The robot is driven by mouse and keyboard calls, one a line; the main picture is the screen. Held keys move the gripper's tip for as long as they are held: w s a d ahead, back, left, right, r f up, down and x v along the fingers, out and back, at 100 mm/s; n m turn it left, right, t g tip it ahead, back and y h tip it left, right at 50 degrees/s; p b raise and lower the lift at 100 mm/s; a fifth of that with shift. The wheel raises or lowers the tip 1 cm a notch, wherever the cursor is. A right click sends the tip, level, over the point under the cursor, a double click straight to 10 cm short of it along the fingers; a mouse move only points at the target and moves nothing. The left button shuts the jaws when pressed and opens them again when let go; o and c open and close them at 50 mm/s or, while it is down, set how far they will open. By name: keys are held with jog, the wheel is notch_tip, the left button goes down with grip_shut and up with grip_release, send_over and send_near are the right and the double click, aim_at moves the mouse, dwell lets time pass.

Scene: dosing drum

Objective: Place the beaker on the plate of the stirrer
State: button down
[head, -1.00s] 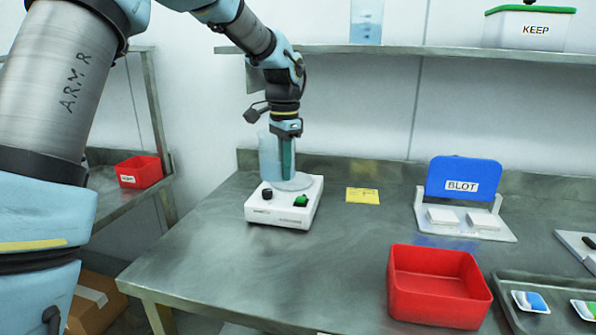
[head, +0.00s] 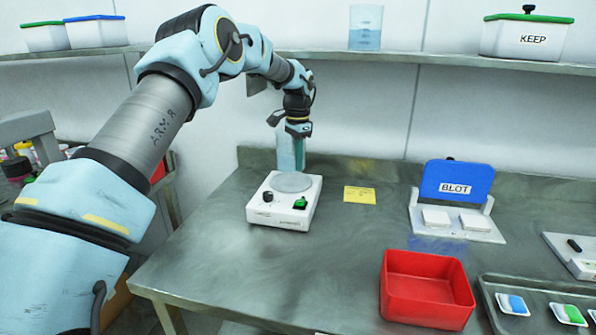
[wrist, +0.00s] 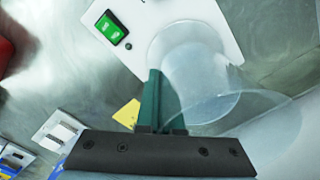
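The stirrer (head: 268,211) is a white box on the steel bench with a round grey plate (head: 291,182), a black knob and a green switch. The clear, bluish beaker (head: 285,152) is upright at the back of the plate in the head view; its base seems to be above or just behind the plate's rear edge. My gripper (head: 299,162) has dark green fingers at the beaker's right side. In the wrist view the fingers (wrist: 160,102) are close together at the wall of the beaker (wrist: 245,108), which overlaps the plate. The exact gap under the beaker cannot be told.
A yellow note (head: 360,194) lies right of the stirrer. Farther right are the blue BLOT stand (head: 457,182), a red bin (head: 427,300) and a tray (head: 545,308) with small dishes. A shelf (head: 400,57) above holds another beaker (head: 365,28) and a KEEP box (head: 527,38).

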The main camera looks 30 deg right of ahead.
jog(key=shift+f+p, duration=0.9)
jog(key=shift+f, duration=0.8)
jog(key=shift+w+d+f+p, duration=0.15)
jog(key=shift+f+p, duration=0.3)
jog(key=shift+p, duration=0.05)
jog(key=shift+f, duration=0.15)
jog(key=shift+f, duration=0.1)
jog(key=c, duration=1.1)
grip_release()
jog(key=shift+f, duration=0.1)
jog(key=shift+o, duration=0.2)
jog(key=shift+r+b, duration=1.5)
jog(key=shift+r, duration=2.4)
jog(key=shift+r, duration=0.1)
